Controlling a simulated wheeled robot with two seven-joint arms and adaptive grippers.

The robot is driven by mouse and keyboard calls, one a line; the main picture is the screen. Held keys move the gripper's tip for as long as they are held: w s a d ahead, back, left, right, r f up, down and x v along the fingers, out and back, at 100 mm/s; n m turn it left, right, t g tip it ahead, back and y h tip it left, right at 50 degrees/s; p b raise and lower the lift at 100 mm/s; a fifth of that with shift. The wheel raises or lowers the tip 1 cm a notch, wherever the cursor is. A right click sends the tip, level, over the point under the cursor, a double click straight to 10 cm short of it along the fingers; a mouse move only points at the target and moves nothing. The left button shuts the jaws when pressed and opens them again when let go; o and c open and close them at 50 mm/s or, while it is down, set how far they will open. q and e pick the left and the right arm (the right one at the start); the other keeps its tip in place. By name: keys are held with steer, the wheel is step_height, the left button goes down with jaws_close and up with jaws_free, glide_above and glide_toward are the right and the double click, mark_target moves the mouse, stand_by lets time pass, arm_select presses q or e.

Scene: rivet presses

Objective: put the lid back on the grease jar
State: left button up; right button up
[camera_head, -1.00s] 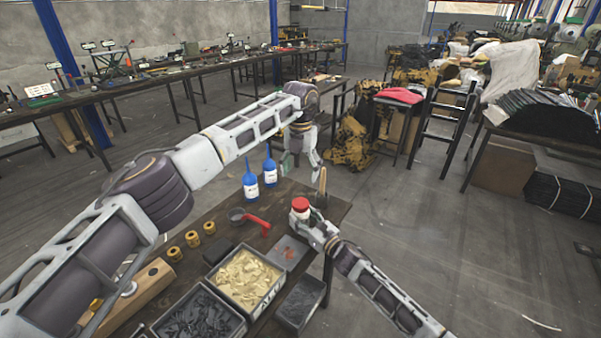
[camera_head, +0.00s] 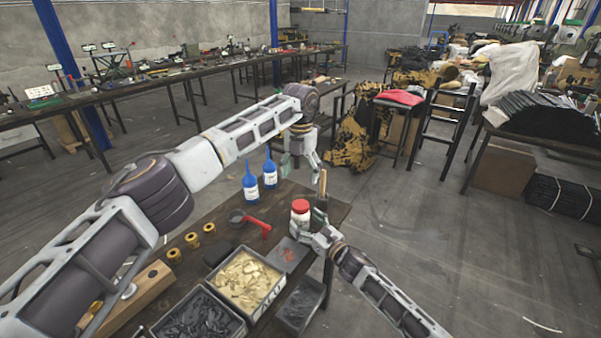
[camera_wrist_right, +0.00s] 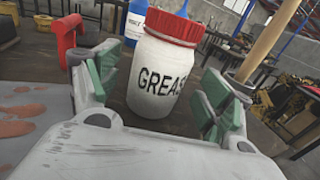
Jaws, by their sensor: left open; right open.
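The white grease jar (camera_head: 300,219) stands upright near the table's right edge, with the red lid (camera_head: 300,205) on its top. In the right wrist view the jar (camera_wrist_right: 155,80) shows its "GREAS" lettering, and the ribbed lid (camera_wrist_right: 172,26) sits over its mouth; I cannot tell how tightly. My right gripper (camera_head: 309,224) is open low at the jar, its green-padded fingers (camera_wrist_right: 165,85) spread on either side with visible gaps. My left gripper (camera_head: 301,165) is open and empty, hanging beyond the jar, above the table's far end.
Two blue bottles (camera_head: 270,172) stand behind the jar to the left. A red-handled scoop (camera_head: 258,224) lies left of it. A wooden handle (camera_head: 322,185) rises close behind the jar at right. Open floor lies right.

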steer(key=v, duration=1)
stand_by(0.3)
steer(key=shift+s+d, duration=0.1)
steer(key=shift+s, duration=0.05)
stand_by(0.4)
